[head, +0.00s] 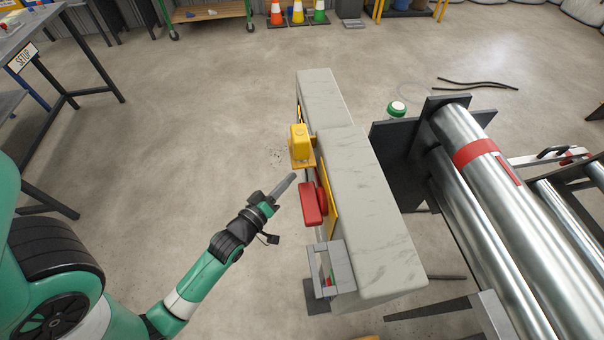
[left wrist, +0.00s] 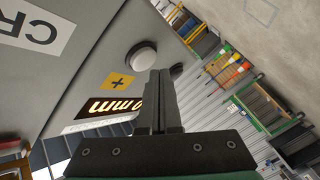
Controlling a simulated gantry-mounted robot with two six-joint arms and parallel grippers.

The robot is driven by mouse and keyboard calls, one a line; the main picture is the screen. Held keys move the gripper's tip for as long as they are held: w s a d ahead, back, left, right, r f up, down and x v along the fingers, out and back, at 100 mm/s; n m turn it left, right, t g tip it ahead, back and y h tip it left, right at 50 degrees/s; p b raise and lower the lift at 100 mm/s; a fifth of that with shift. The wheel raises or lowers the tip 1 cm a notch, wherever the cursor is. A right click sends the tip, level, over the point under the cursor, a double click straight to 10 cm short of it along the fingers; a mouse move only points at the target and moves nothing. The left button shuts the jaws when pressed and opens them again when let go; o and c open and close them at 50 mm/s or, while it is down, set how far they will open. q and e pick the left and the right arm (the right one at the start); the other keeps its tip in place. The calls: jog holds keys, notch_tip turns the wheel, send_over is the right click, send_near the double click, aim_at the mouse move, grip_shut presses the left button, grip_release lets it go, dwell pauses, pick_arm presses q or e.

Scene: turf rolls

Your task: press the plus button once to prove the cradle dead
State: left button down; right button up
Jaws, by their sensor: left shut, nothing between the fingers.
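In the left wrist view a pale round button (left wrist: 140,55) sits on a grey panel (left wrist: 85,60), beside a yellow label with a black plus (left wrist: 118,82). My left gripper (left wrist: 160,78) is shut and empty. Its tips appear just beside the button; I cannot tell whether they touch the panel. A lit readout ending in "mm" (left wrist: 105,107) is partly hidden by the fingers. In the head view my left gripper (head: 289,181) is left of a red switch handle (head: 312,203) on the pale cabinet (head: 365,210). The button does not show there. My right gripper is not in view.
A yellow box (head: 299,142) and a grey bracket (head: 340,270) stick out from the cabinet's left side. Large steel rollers (head: 480,150) in a dark frame stand on the right. A dark table (head: 75,60) is at far left. The floor between is clear.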

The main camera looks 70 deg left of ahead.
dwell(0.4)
pick_arm(q)
jog(key=shift+w+d+b, duration=0.1)
jog(key=shift+w+b, duration=0.3)
jog(key=shift+b, duration=0.05)
jog(key=shift+w+d+b, duration=0.1)
jog(key=shift+w+b, duration=0.3)
jog(key=shift+b, duration=0.2)
dwell(0.6)
dwell(0.4)
jog(key=p, duration=0.1)
jog(key=s+p, duration=0.1)
jog(key=p, duration=0.1)
jog(key=shift+s+a, duration=0.2)
jog(key=shift+s, duration=0.1)
